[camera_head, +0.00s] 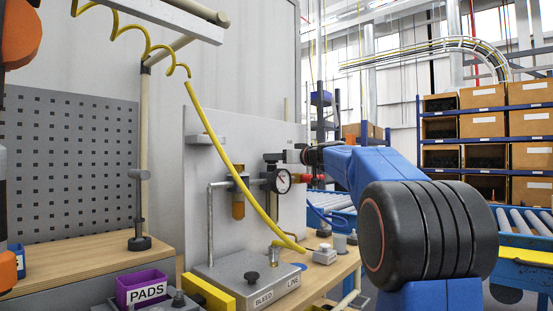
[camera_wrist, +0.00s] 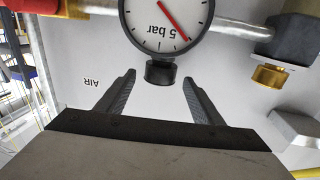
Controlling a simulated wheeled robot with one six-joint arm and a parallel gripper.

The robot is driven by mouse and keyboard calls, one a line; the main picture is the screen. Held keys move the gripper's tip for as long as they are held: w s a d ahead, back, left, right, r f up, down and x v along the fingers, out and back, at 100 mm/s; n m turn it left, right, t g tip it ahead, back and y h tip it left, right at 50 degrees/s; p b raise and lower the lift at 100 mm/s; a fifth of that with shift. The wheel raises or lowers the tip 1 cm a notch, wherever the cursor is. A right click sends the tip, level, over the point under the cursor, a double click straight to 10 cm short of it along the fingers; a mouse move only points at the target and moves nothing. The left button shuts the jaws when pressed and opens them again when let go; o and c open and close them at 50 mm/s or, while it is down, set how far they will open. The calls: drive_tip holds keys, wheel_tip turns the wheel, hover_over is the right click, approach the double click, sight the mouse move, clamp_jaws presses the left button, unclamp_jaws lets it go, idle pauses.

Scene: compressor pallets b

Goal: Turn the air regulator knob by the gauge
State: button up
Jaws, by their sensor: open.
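The round pressure gauge (camera_head: 283,181) is mounted on a pipe on the grey panel. In the wrist view the gauge (camera_wrist: 168,18) appears upside down, white with a red needle and "5 bar" on it. A short black knob (camera_wrist: 160,73) sits against its rim, below it in that picture. In the head view, a dark part above the gauge (camera_head: 271,157) looks like this knob. My gripper (camera_wrist: 159,76) is open, with one finger on each side of the knob and visible gaps between. I cannot tell how deep the fingertips reach. In the head view my gripper (camera_head: 294,156) is small and partly unclear.
A yellow hose (camera_head: 223,150) hangs in front of the panel. An amber bowl (camera_head: 238,208) hangs left of the gauge. A red fitting (camera_head: 304,178) is at its right. A grey box (camera_head: 247,277) and a purple PADS bin (camera_head: 143,288) stand below on the bench.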

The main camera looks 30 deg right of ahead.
drive_tip(key=shift+w+a, duration=0.15)
drive_tip(key=shift+w, duration=0.55)
drive_tip(key=shift+c, duration=0.6)
drive_tip(key=c, duration=0.9)
drive_tip(key=shift+a, duration=0.15)
drive_tip(key=shift+a+m+h, duration=0.15)
drive_tip(key=shift+m+h, duration=0.45)
drive_tip(key=shift+h, duration=0.4)
drive_tip(key=shift+a+f+m+h, duration=0.15)
drive_tip(key=shift+m+h, duration=0.5)
drive_tip(key=shift+h, duration=0.35)
drive_tip(key=shift+a+f+m+h, duration=0.15)
drive_tip(key=shift+m+h, duration=0.5)
drive_tip(key=shift+h, duration=0.35)
drive_tip(key=shift+d+r+h, duration=0.1)
drive_tip(key=shift+r+h, duration=0.05)
drive_tip(key=shift+h, duration=0.15)
drive_tip(key=shift+r, duration=0.1)
